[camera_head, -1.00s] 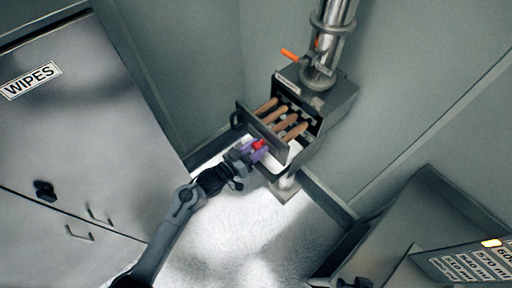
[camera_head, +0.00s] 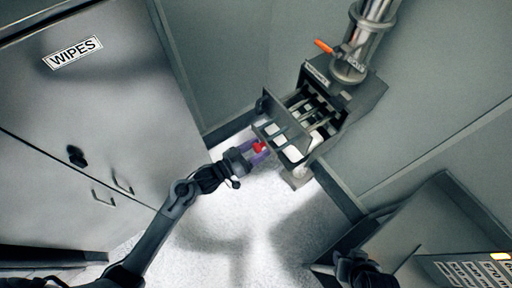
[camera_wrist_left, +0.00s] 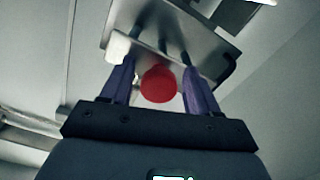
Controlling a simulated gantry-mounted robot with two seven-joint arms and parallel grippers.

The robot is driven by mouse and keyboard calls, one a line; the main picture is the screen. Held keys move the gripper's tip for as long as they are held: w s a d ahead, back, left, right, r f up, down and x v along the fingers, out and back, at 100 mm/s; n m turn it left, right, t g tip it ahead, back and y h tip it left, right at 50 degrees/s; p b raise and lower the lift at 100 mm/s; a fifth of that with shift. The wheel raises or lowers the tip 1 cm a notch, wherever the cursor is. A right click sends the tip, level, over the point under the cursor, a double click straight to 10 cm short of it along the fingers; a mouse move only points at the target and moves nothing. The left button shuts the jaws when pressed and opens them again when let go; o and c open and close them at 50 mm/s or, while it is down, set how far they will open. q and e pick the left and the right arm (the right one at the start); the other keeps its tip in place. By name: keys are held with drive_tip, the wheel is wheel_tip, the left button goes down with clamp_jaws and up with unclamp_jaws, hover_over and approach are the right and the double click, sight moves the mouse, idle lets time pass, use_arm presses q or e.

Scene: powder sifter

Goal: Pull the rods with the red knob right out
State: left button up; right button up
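The red knob (camera_head: 259,147) is at the front of the sifter's pulled-out frame (camera_head: 270,130). It also shows in the left wrist view (camera_wrist_left: 158,84). My left gripper (camera_head: 254,151) is open, with its purple fingers on either side of the knob. In the left wrist view, narrow gaps show between the knob and the fingers. Several grey rods (camera_head: 300,108) run from the front plate back into the sifter housing (camera_head: 345,100). How the knob joins the rods is hidden. A dark part at the bottom right looks like my right gripper (camera_head: 365,272); its fingers cannot be made out.
A steel pipe with an orange handle (camera_head: 323,46) rises above the housing. A grey cabinet labelled WIPES (camera_head: 110,130) stands at left. Another unit with a labelled panel (camera_head: 475,268) is at lower right. The speckled floor (camera_head: 235,215) below the frame is clear.

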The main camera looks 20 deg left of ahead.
use_arm(q)
drive_tip(key=shift+s, duration=0.1)
drive_tip(key=b+v, duration=0.1)
drive_tip(key=v, duration=0.9)
drive_tip(key=shift+s+a, duration=0.25)
idle(0.3)
